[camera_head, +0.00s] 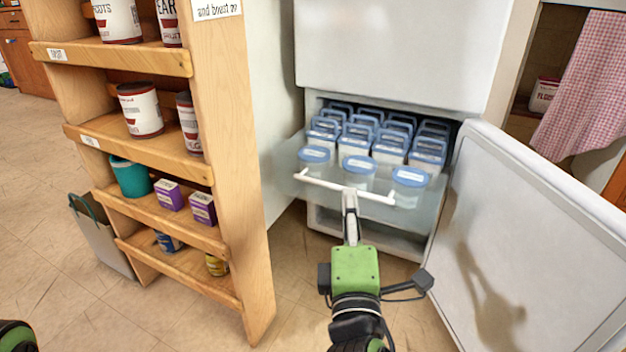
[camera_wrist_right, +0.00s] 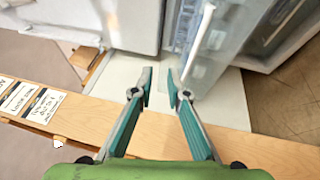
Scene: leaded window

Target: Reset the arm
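My right gripper (camera_head: 350,195) reaches toward the fridge, its tips overlapping the white drawer handle (camera_head: 318,181) in the head view. I cannot tell whether they touch it. In the right wrist view the two fingers (camera_wrist_right: 159,88) stand apart with nothing seen between them. The green gripper body and black wrist of my right arm show at the lower middle of the head view. Only a small green and black part of my left arm shows at the bottom left corner; its gripper is out of view.
The clear freezer drawer (camera_head: 290,178) is pulled out, with several blue-lidded containers (camera_head: 357,165). The open fridge door (camera_head: 535,235) stands at right. A wooden shelf (camera_head: 240,170) with cans and boxes stands close at left. A grey bag (camera_head: 100,238) sits beside it. Open floor lies farther left.

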